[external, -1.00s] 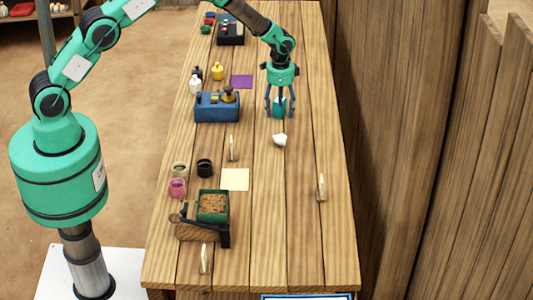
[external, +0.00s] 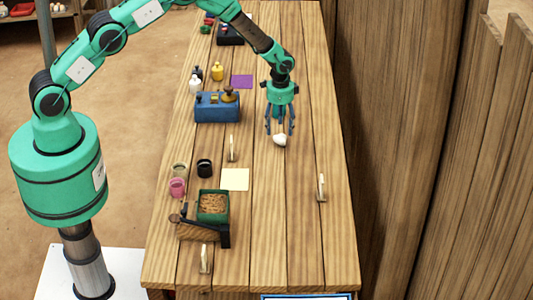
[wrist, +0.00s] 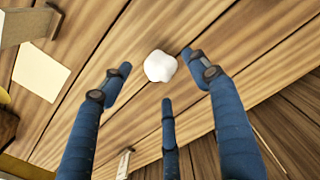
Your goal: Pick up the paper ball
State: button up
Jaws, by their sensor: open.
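The paper ball (external: 280,140) is a small white crumpled lump on the wooden table, right of the cream square. It also shows in the wrist view (wrist: 160,66), lying on the planks beyond my fingertips. My gripper (external: 280,130) is open, pointing down, with its blue fingers spread just above and slightly behind the ball. In the wrist view its fingers (wrist: 158,82) are apart with nothing between them, and the ball is fully visible. I cannot tell the exact height of the fingertips over the table.
A blue box (external: 217,107) with weights stands left of my gripper. A cream square (external: 235,179), dark jar (external: 204,168), pink jar (external: 177,188) and green tray (external: 213,205) lie nearer. Upright tags (external: 232,148) and (external: 321,187) stand nearby. Table right of the ball is mostly clear.

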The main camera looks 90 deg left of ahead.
aim_at(280, 135)
jog(key=shift+f, duration=0.3)
jog(key=shift+f, duration=0.15)
jog(key=shift+w+f+p, duration=0.1)
jog(key=shift+f+p, duration=0.2)
jog(key=shift+f, duration=2.2)
jog(key=shift+c, duration=0.2)
jog(key=c, duration=0.8)
